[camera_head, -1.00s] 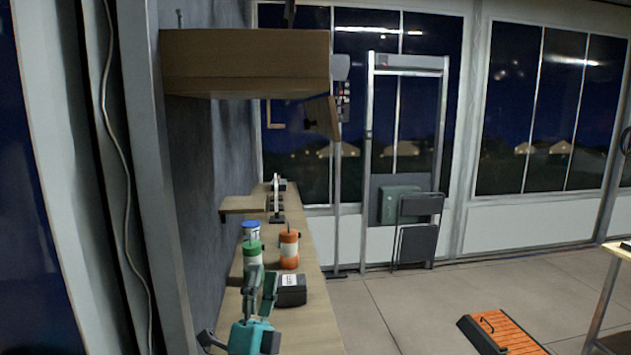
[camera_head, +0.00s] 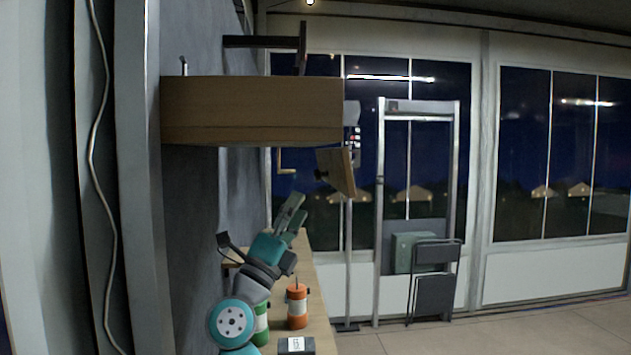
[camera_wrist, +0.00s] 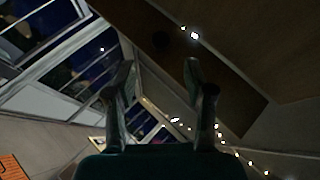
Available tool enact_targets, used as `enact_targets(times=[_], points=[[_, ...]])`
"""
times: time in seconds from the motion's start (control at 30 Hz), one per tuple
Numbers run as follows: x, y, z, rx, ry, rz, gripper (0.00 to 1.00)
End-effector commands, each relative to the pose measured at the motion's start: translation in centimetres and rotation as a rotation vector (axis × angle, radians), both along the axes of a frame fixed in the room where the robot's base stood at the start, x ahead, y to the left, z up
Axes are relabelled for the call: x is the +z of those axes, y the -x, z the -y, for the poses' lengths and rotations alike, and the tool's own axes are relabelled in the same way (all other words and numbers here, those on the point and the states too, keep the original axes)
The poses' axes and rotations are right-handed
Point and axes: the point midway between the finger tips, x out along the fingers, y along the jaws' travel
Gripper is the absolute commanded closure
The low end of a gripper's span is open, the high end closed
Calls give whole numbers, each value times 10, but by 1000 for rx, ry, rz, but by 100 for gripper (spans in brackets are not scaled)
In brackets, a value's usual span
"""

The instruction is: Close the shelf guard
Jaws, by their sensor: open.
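A wooden shelf box (camera_head: 250,112) is fixed to the grey wall at upper left in the head view. A dark bar with an upright end piece (camera_head: 262,42) juts out above it. A small tilted wooden panel with a dark knob (camera_head: 337,172) hangs just beyond and below its right end. I cannot tell which of these two parts is the guard. My gripper (camera_head: 293,216) is open and empty, pointing up below the shelf, apart from it. In the wrist view, a dark wooden underside (camera_wrist: 225,45) spans the upper right, beyond my open fingers (camera_wrist: 158,75).
A wooden counter (camera_head: 318,318) runs along the wall below. It holds an orange bottle (camera_head: 297,310), a green-and-white bottle (camera_head: 262,325) and a dark box (camera_head: 296,346). A metal frame (camera_head: 380,210) and folded chair (camera_head: 434,285) stand by the windows. Floor at right is clear.

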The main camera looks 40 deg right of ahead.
Motion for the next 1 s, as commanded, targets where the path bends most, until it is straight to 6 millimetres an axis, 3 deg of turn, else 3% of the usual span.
enact_targets(times=[0.4, 0.9, 0.93, 1.0], points=[[47, -13, 51, -3, 1, 1, 47], [57, -17, 62, -2, 1, -1, 47], [57, -17, 63, -2, 1, -1, 49], [57, -17, 62, -2, 1, -1, 67]])
